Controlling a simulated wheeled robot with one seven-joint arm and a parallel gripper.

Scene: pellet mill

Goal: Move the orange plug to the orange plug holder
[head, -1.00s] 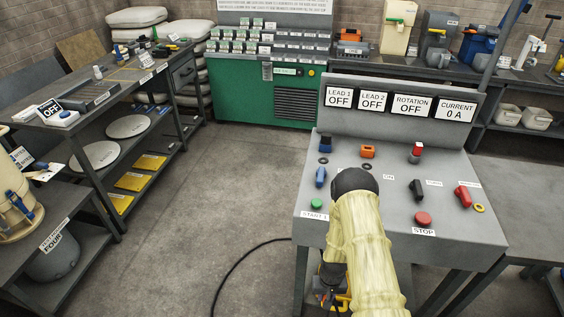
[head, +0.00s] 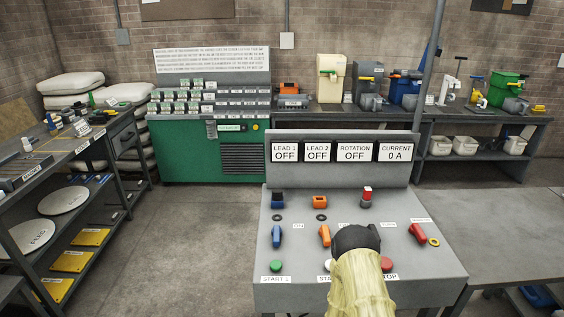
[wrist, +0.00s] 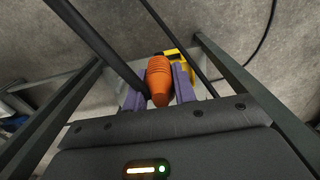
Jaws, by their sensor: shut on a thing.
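My gripper (wrist: 161,86) shows in the wrist view with its purple fingers on either side of an orange ribbed plug (wrist: 159,78). The fingers are shut on the plug. In the head view my sleeved arm reaches toward the grey console; the gripper and plug are hidden there. An orange block with a dark opening (head: 319,201) sits on the console, behind a dark ring. Another orange thing (head: 289,88) stands on the back bench, left of centre. I cannot tell which of these is the orange plug holder.
The console (head: 295,293) also carries a blue lever (head: 276,237), an orange lever (head: 324,236), a red lever (head: 417,234) and buttons. Its signs (head: 318,152) read OFF and 0 A. Shelves (head: 70,165) stand at left. Open floor (head: 190,230) lies between.

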